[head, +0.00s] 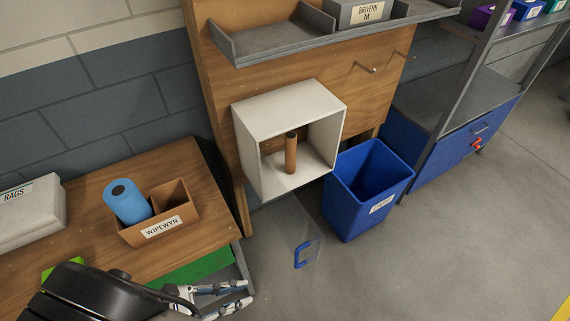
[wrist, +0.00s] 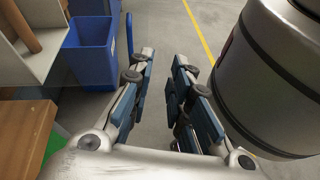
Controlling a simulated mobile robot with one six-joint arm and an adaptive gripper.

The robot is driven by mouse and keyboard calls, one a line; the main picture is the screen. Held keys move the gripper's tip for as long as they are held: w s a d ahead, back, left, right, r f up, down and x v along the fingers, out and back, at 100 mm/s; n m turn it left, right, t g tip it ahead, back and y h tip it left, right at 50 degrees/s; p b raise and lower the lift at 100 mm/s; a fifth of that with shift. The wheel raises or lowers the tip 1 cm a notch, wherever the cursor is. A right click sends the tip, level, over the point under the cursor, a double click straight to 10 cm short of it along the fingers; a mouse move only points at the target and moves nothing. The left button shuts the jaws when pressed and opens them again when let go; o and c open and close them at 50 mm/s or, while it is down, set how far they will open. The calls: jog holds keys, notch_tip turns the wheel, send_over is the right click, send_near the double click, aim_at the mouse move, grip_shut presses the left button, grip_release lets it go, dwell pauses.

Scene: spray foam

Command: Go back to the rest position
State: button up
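My gripper (head: 247,294) is low at the bottom of the head view, in front of the wooden bench. In the wrist view its two fingers (wrist: 163,62) stand apart with only floor showing between them, so it is open and empty. A brown-orange can with a dark top (head: 290,155) stands upright inside the white open-fronted box (head: 287,103) on the wooden panel. The can (wrist: 20,26) and box (wrist: 50,45) also show at the upper left of the wrist view, away from my fingers.
A clear door with a blue handle (head: 308,252) hangs below the box. A blue bin (head: 366,190) stands right of it. On the bench (head: 95,225) are a blue roll (head: 127,203), a wooden holder (head: 175,211) and a rags box (head: 30,211). Floor at right is clear.

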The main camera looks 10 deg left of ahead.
jog(key=w+d+r+m+g+y, duration=0.6)
jog(key=w+d+r+m+g, duration=0.35)
jog(key=d+r+m, duration=0.4)
jog(key=s+d+r+m+t+y, duration=0.1)
jog(key=d+r+m+t+y, duration=0.1)
jog(key=d, duration=0.6)
jog(key=s+d+r+m+t+y, duration=0.2)
jog(key=d+r+m+t+y, duration=0.1)
jog(key=d+r+m, duration=0.3)
jog(key=shift+s+d+r+m+t, duration=0.15)
jog(key=shift+d+r+m+t, duration=0.3)
jog(key=shift+d+m, duration=0.65)
